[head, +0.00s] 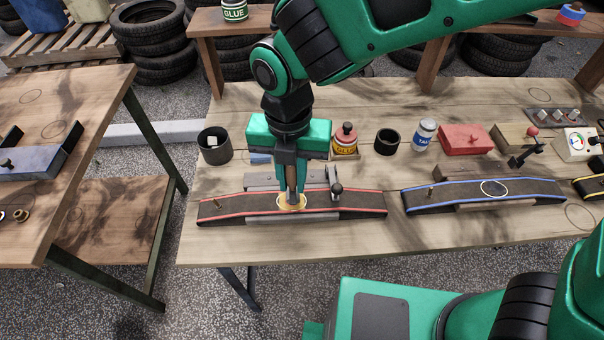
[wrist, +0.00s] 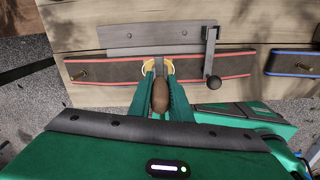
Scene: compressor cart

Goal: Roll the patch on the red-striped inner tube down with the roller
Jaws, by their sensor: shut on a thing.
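The red-striped inner tube (head: 352,202) lies across the front of the bench. It also shows in the wrist view (wrist: 110,72). The patch (head: 299,205) on its middle has a pale yellow edge, which also shows in the wrist view (wrist: 171,68). My gripper (head: 291,188) is upright above the patch, with its fingers shut on the brown handle of the roller (wrist: 160,96). The roller's lower end is at the patch. The fingers hide part of both, so I cannot tell whether the roller touches it.
A grey clamp with a black ball knob (head: 336,188) stands close right of my gripper. The blue-striped tube (head: 430,197) lies to the right.

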